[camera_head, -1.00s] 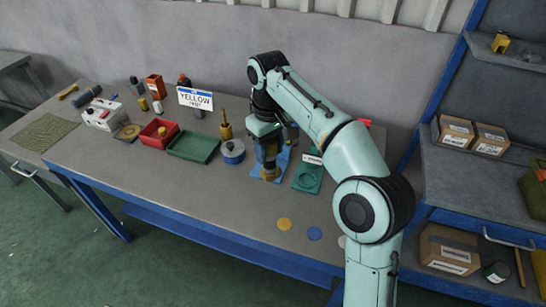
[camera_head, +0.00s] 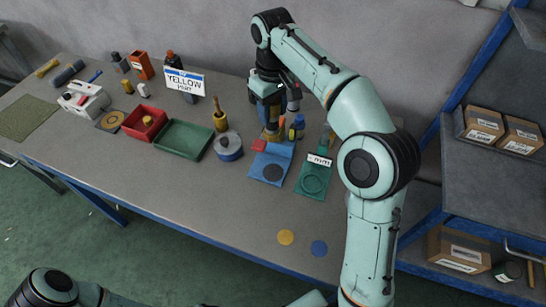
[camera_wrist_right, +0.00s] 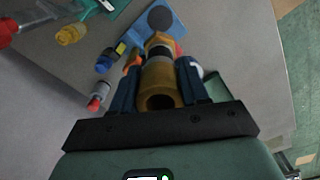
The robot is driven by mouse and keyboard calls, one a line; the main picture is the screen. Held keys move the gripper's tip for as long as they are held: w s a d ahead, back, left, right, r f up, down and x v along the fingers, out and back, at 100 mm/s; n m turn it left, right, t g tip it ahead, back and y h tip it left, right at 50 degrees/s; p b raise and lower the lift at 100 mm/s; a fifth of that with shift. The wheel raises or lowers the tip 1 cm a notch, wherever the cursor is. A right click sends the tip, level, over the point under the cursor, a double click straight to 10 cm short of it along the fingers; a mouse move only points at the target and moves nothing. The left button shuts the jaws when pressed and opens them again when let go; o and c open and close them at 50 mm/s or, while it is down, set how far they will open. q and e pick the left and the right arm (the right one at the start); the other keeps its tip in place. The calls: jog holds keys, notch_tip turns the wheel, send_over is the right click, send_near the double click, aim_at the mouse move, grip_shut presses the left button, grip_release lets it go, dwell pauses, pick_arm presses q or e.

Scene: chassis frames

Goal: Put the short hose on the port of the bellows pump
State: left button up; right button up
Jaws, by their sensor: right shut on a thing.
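My right gripper (camera_head: 271,132) is over the back of the bench, behind the blue mat (camera_head: 281,150). In the right wrist view its two dark fingers (camera_wrist_right: 158,65) are shut on a yellow-brown hollow tube (camera_wrist_right: 159,88) with a black band. The tube's open end faces the wrist camera. I cannot tell for sure whether this is the short hose or part of the pump. A round blue-grey unit (camera_head: 228,147) stands left of the mat, but I cannot confirm that it is the bellows pump. My left gripper is out of view.
A green mat with a ring (camera_head: 313,182) lies right of the blue mat. Small bottles (camera_head: 299,126) crowd the gripper. The front of the bench is mostly clear.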

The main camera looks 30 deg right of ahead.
aim_at(274, 133)
jog(key=f, duration=0.2)
jog(key=f+b, duration=0.1)
jog(key=f, duration=0.2)
jog(key=s+f+b, duration=0.1)
jog(key=f, duration=0.2)
pick_arm(q)
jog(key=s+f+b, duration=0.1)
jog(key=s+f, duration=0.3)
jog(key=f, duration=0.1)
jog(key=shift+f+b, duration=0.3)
jog(key=shift+b, duration=0.05)
pick_arm(e)
notch_tip(274, 133, down, 9)
jog(key=shift+w+f, duration=0.15)
jog(key=shift+w, duration=0.1)
jog(key=shift+f, duration=0.2)
jog(key=o, duration=1.2)
